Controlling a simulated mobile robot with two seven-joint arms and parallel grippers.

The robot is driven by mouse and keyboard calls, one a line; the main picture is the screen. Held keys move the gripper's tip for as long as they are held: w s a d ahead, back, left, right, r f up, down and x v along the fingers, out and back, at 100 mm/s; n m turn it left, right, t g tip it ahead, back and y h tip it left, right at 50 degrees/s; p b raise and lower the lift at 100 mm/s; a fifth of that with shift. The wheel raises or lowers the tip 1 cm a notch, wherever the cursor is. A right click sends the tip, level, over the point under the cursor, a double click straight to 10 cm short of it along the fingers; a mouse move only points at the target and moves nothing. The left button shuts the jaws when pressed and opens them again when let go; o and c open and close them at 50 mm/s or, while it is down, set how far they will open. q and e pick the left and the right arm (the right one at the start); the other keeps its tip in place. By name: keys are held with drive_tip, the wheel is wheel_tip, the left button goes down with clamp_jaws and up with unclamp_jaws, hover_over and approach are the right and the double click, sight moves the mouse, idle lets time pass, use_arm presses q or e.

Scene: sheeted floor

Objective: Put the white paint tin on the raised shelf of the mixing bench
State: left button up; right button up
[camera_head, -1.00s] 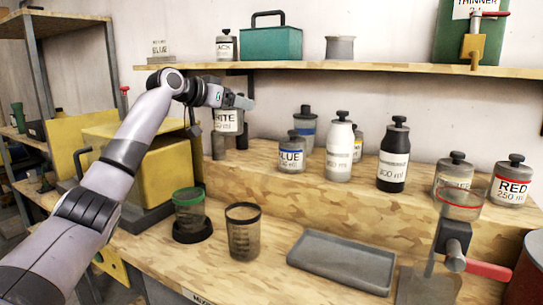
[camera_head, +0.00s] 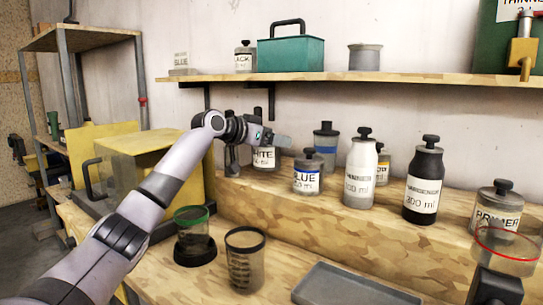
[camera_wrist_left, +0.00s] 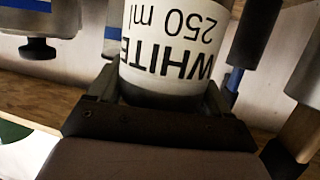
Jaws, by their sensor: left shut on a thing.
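The white paint tin (camera_head: 265,157), with a black-lettered WHITE label, is upright in my left gripper (camera_head: 268,138) in the head view. The gripper is shut on it. In the left wrist view the tin (camera_wrist_left: 168,45) shows upside down between the fingers (camera_wrist_left: 160,100). The mixing bench's raised shelf (camera_head: 330,222) is a wooden step along the wall. The tin is over its left part, behind and left of the blue tin (camera_head: 307,177). I cannot tell whether its base touches the wood.
A white bottle (camera_head: 360,175), a black bottle (camera_head: 424,185) and a primer tin (camera_head: 495,208) stand along the step. A wall shelf (camera_head: 350,78) hangs above. A yellow machine (camera_head: 150,160) is at left. Two cups (camera_head: 245,262) and a grey tray (camera_head: 350,290) are on the lower bench.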

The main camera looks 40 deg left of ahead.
sight(271, 151)
use_arm(q)
wheel_tip(271, 151, down, 3)
drive_tip(key=shift+f+b, duration=0.15)
drive_tip(key=shift+b, duration=0.15)
drive_tip(key=o, duration=1.2)
drive_tip(key=shift+o, duration=0.2)
drive_tip(key=b+v, duration=0.2)
drive_tip(key=v, duration=0.8)
drive_tip(key=shift+s+f+b, duration=0.1)
drive_tip(key=shift+s+b, duration=0.05)
drive_tip(key=shift+b, duration=0.25)
drive_tip(key=shift+v, duration=0.85)
